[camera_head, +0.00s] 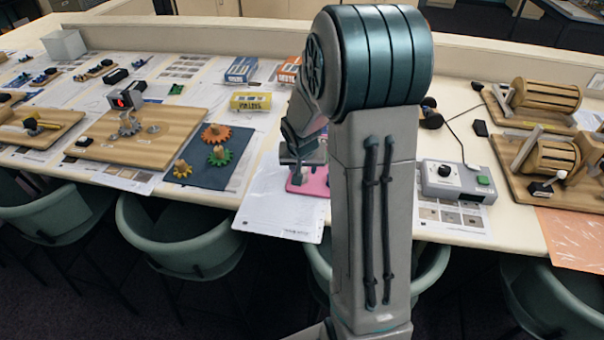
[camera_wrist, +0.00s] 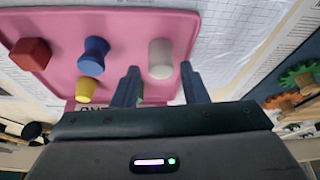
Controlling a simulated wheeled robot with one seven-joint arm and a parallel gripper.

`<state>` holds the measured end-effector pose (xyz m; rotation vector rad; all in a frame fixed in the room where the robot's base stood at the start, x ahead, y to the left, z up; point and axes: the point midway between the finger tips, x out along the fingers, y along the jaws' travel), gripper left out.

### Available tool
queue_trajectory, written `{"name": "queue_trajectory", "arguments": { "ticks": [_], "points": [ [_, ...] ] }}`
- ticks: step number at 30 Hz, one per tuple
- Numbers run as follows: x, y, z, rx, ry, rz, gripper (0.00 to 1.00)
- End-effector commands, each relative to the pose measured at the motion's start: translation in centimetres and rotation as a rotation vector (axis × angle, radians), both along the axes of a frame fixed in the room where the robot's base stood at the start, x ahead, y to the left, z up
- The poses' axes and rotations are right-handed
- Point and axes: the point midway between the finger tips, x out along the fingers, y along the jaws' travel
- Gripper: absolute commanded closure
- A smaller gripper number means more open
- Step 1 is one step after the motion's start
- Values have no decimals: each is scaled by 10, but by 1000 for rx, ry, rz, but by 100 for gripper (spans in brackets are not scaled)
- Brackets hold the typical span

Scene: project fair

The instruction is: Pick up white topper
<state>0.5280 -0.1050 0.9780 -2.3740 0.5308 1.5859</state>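The white topper (camera_wrist: 160,58) is a pale, rounded upright piece on a pink tray (camera_wrist: 130,24) in the wrist view. My gripper (camera_wrist: 160,80) is open, with its two dark fingers apart and the white topper in line with the gap between them, near the fingertips. I cannot tell whether a finger touches it. In the head view my arm hides most of the pink tray (camera_head: 316,184), and a pale piece on it is only partly visible.
On the tray are a red block (camera_wrist: 30,54), a blue spool-shaped piece (camera_wrist: 93,55) and a yellow piece (camera_wrist: 86,90); a green bit shows by the left finger. A grey control box (camera_head: 457,181) stands right of my arm, and gears on a dark mat (camera_head: 207,168) lie left.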

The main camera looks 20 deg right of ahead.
Motion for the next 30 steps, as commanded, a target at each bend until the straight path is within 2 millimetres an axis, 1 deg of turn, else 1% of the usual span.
{"name": "queue_trajectory", "arguments": {
  "ticks": [5, 6, 10, 19, 20, 21, 23, 24, 30],
  "points": [
    [14, -5, -15, 0, 3, 1, 60],
    [15, -6, -21, 0, 3, 1, 60],
    [19, -7, -31, 0, 2, 2, 60],
    [20, -8, -34, 0, 0, 1, 60],
    [20, -8, -34, 0, 0, 1, 63],
    [20, -8, -34, 0, 0, 1, 74],
    [20, -8, -34, 0, 0, 1, 91],
    [20, -8, -34, 0, 0, 1, 94],
    [20, -8, -34, 0, 0, 1, 94]
  ]
}}
